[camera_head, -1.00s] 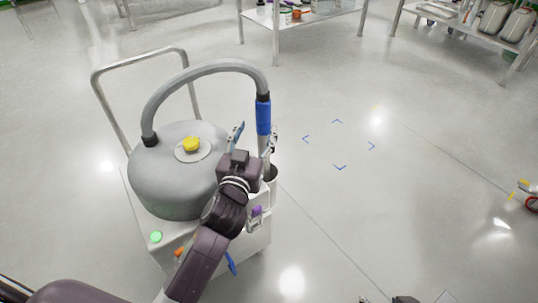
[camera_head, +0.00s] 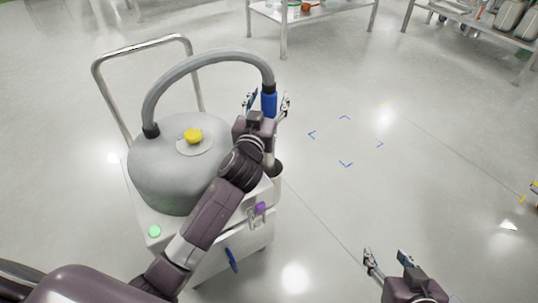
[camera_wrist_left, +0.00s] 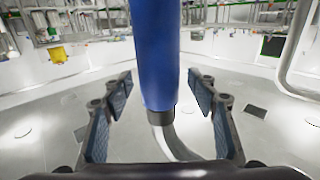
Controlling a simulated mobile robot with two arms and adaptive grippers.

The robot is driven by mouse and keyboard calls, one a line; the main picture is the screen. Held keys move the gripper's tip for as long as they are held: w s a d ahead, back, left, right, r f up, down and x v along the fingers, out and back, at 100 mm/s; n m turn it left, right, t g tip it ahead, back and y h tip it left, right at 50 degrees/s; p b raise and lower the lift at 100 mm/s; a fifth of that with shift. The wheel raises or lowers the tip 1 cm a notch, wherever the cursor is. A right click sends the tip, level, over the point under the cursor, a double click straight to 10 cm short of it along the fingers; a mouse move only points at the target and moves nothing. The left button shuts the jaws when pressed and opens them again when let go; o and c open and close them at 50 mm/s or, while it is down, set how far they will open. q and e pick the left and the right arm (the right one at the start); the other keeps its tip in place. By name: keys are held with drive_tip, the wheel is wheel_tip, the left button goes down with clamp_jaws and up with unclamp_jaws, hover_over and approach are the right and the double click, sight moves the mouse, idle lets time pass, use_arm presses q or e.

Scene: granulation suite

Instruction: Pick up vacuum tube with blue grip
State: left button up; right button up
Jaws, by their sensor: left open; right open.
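The vacuum tube is a grey hose (camera_head: 205,64) arching from the top of a grey vacuum drum (camera_head: 160,165) to a blue grip (camera_head: 269,103) on its right end. My left gripper (camera_head: 268,101) is open at the blue grip, one finger on each side of it. In the left wrist view the blue grip (camera_wrist_left: 156,55) stands upright between the open fingers (camera_wrist_left: 160,112), with visible gaps on both sides. The tube's lower end is partly hidden behind my left gripper in the head view. My right gripper (camera_head: 388,260) is open and empty at the lower right.
Metal tables (camera_head: 320,12) stand at the back. The floor right of the cart is clear.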

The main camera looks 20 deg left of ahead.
use_arm(q)
drive_tip(key=shift+c, duration=0.4)
drive_tip(key=shift+r, duration=0.1)
drive_tip(key=c, duration=1.2)
drive_tip(key=shift+r, duration=0.1)
